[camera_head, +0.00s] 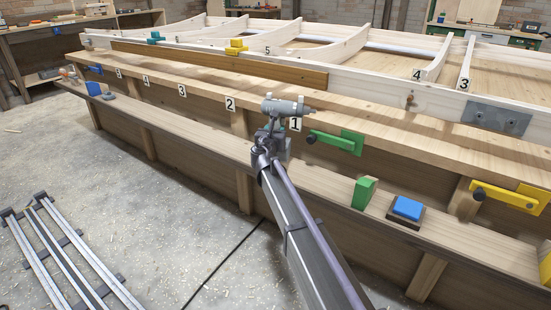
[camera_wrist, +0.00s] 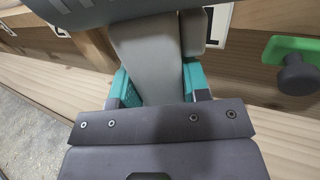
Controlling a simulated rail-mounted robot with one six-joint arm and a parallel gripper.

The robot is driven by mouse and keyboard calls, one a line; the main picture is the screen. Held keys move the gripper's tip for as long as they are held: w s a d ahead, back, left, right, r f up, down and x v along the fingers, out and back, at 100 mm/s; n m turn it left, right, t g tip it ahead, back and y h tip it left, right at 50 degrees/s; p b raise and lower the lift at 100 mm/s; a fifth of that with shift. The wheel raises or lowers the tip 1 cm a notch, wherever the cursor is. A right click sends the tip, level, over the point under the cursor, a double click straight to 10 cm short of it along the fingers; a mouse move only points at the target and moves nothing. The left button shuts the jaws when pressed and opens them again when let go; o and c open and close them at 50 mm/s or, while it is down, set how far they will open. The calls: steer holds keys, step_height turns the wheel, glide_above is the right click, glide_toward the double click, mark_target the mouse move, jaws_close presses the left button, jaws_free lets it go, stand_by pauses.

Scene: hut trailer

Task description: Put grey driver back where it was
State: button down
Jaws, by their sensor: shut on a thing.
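The grey driver (camera_head: 284,107) is in my gripper (camera_head: 273,132) in the head view, held in front of the bench edge near the label 1. Its body lies roughly level, with the tip pointing right. In the wrist view the driver's grey handle (camera_wrist: 150,65) stands between the teal finger pads of my gripper (camera_wrist: 157,82), which are shut on it. The driver's dark upper body crosses the top of the wrist view, and its ends are cut off. I cannot tell from the frames which place it came from.
Numbered labels run along the workbench (camera_head: 205,85). A green clamp (camera_head: 345,142) is just right of the driver, and a yellow clamp (camera_head: 510,197) farther right.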

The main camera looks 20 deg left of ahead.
step_height(320, 180, down, 5)
steer(key=b, duration=0.3)
steer(key=shift+b, duration=0.4)
steer(key=shift+r, duration=0.15)
steer(key=c, duration=0.6)
jaws_free()
steer(key=shift+s, duration=0.2)
steer(key=s+d, duration=0.1)
steer(key=s, duration=1)
steer(key=shift+s+d, duration=0.3)
steer(key=shift+d, duration=0.1)
